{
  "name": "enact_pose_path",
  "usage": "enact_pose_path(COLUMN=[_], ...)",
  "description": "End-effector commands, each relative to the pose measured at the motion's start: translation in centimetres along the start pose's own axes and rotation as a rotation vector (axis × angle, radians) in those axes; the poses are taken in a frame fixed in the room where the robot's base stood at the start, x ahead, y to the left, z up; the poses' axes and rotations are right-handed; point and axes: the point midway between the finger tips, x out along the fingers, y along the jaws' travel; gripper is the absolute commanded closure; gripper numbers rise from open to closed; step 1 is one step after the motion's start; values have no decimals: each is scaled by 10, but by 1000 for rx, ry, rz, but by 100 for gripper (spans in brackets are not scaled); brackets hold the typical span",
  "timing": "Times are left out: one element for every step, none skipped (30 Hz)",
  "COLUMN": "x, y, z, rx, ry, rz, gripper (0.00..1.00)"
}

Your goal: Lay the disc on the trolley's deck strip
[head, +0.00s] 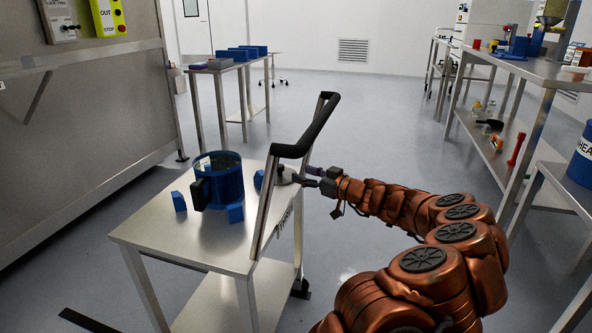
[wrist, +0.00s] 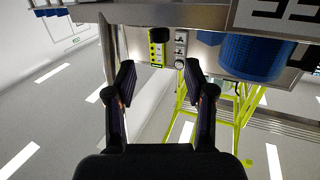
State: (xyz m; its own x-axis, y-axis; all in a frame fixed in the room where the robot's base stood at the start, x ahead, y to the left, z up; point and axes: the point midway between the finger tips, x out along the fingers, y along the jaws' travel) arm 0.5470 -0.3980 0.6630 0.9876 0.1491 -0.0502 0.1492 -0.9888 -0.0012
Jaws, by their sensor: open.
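The trolley (head: 185,242) has a steel deck with a dark lettered marking (head: 285,221) near its right edge. A small grey rounded piece (head: 286,174) sits at the deck's far right, behind the black handle; I cannot tell whether it is the disc. My gripper (head: 308,178) reaches in from the right, just beside that piece, with fingers apart. In the wrist view my gripper (wrist: 162,78) is open, with nothing seen held between its fingers. A blue round vessel (head: 220,181) stands on the deck; a blue cylindrical thing also shows in the wrist view (wrist: 256,57).
Blue blocks (head: 179,201) stand around the vessel. The trolley's black handle (head: 318,125) rises close to my gripper. A big steel cabinet (head: 85,120) is at left, a side table (head: 240,66) behind, and a steel workbench (head: 545,75) at right. Floor between them is clear.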

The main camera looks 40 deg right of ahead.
Motion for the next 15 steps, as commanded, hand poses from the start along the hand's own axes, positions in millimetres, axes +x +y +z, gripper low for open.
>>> enact_pose_path(x=[-5,-8,-10,-12,-13,-15,-16,-17,-18,-18,-18,-18,-18,-18,-18], y=[0,1,1,0,0,1,1,1,1,1,0,0,0,0,0], z=[0,0,0,-1,0,0,0,0,0,0,0,0,0,0,0], rx=[0,0,0,0,0,0,0,0,-1,-1,-1,-1,-1,-1,-1], ry=[0,0,0,0,0,1,1,1,1,1,1,0,0,0,0], rz=[1,1,2,1,1,1,1,1,1,1,1,1,1,1,1], gripper=[46,46,46,46,46,46,46,46,46,46,46,46,46,46,46])
